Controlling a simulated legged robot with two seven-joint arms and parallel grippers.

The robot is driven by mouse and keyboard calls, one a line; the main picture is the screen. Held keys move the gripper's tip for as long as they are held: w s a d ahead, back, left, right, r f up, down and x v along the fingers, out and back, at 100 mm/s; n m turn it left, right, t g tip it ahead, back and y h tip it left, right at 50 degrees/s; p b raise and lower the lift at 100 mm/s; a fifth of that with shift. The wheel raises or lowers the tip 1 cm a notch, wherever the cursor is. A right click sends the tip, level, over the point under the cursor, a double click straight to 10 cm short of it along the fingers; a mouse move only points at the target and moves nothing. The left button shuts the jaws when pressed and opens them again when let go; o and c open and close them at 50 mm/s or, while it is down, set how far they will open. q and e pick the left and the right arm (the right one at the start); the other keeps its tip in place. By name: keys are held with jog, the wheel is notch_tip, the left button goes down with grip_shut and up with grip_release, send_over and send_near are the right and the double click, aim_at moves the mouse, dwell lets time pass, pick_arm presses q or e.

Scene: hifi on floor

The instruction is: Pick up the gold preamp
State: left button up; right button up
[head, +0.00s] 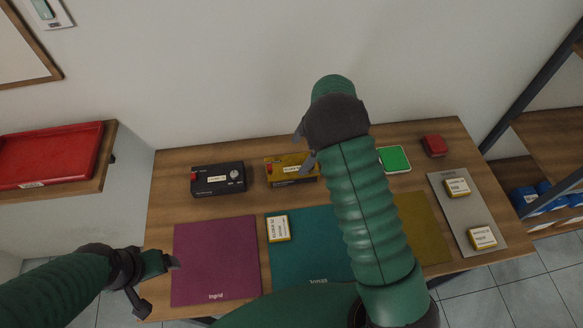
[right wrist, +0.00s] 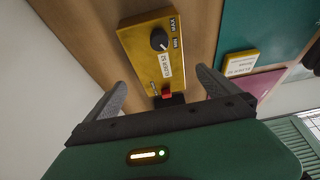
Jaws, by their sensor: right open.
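The gold preamp (head: 282,165) sits at the back middle of the wooden table, partly hidden by my right gripper (head: 304,148) in the head view. In the right wrist view the gold preamp (right wrist: 152,40) shows its black knob, white label and red part. My right gripper (right wrist: 162,86) is open, with one finger to each side of the preamp's near end. I cannot tell whether either finger touches it. My left gripper (head: 160,286) is open and empty at the table's front left edge.
A black box (head: 218,180) stands left of the preamp. Purple (head: 215,260), teal (head: 305,250) and olive (head: 425,230) mats lie in front. A grey tray (head: 470,215) holds small labelled boxes. A green-topped item (head: 394,159) and red box (head: 434,146) stand at back right.

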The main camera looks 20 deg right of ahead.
aim_at(293, 165)
jog(key=x, duration=0.3)
jog(key=p+x, duration=0.2)
jog(key=x, duration=0.2)
jog(key=shift+f, duration=0.45)
jog(key=shift+w+f, duration=0.15)
jog(key=shift+f, duration=0.3)
jog(key=shift+a+r, duration=0.1)
jog(key=c, duration=1.8)
jog(key=shift+c, duration=0.5)
jog(key=shift+w+r, duration=0.1)
